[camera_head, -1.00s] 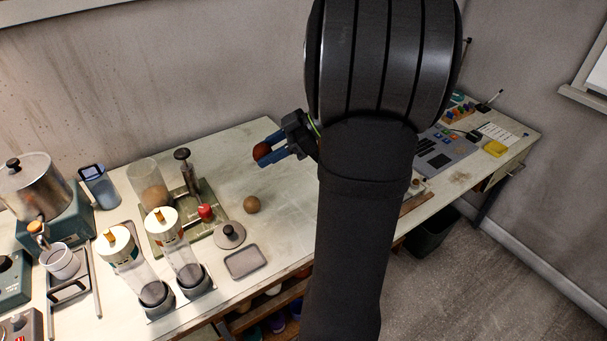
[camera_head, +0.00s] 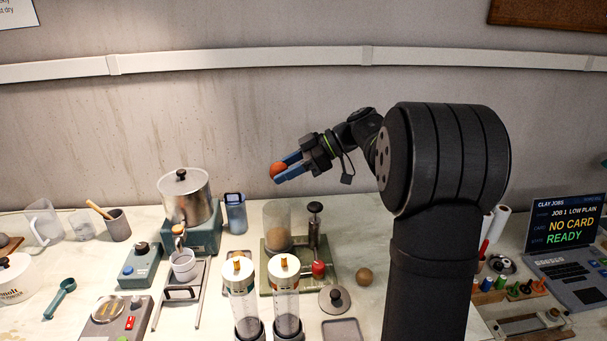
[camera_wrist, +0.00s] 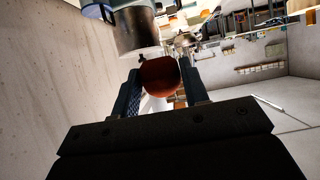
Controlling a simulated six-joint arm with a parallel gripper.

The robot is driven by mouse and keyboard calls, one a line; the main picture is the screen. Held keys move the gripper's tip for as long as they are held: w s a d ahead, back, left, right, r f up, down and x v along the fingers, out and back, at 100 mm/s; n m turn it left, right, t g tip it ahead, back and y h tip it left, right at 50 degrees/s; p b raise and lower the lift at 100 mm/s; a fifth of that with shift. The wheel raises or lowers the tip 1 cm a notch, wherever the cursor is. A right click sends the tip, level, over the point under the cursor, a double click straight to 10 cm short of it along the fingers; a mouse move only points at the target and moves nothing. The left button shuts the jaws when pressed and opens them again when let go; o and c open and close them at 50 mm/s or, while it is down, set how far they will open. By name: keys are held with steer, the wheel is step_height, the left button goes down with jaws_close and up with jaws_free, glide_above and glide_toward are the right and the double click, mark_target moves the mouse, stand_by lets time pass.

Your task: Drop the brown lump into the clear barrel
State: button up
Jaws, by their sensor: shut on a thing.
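My gripper (camera_head: 281,173) is shut on a reddish-brown round lump (camera_head: 277,169) and holds it up in the air, well above the bench, in front of the back wall. In the wrist view the lump (camera_wrist: 160,76) sits between the two blue fingers. The clear barrel (camera_head: 277,208) stands on a green base on the bench, lower down in the picture, with a tan-brown mass in its lower part. A second, duller brown ball (camera_head: 364,276) lies on the bench to the right of the green base.
A press with a black knob (camera_head: 315,208) and a red ball handle (camera_head: 318,269) stands right beside the barrel. Two clear tubes with white caps (camera_head: 239,268) stand in front. A metal pot (camera_head: 185,197) is at left, a console (camera_head: 569,262) at right.

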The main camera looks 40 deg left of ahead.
steer(key=shift+f, duration=2.8)
steer(key=o, duration=1.1)
steer(key=shift+w+d, duration=0.1)
steer(key=v, duration=1.7)
steer(key=shift+w+d, duration=0.1)
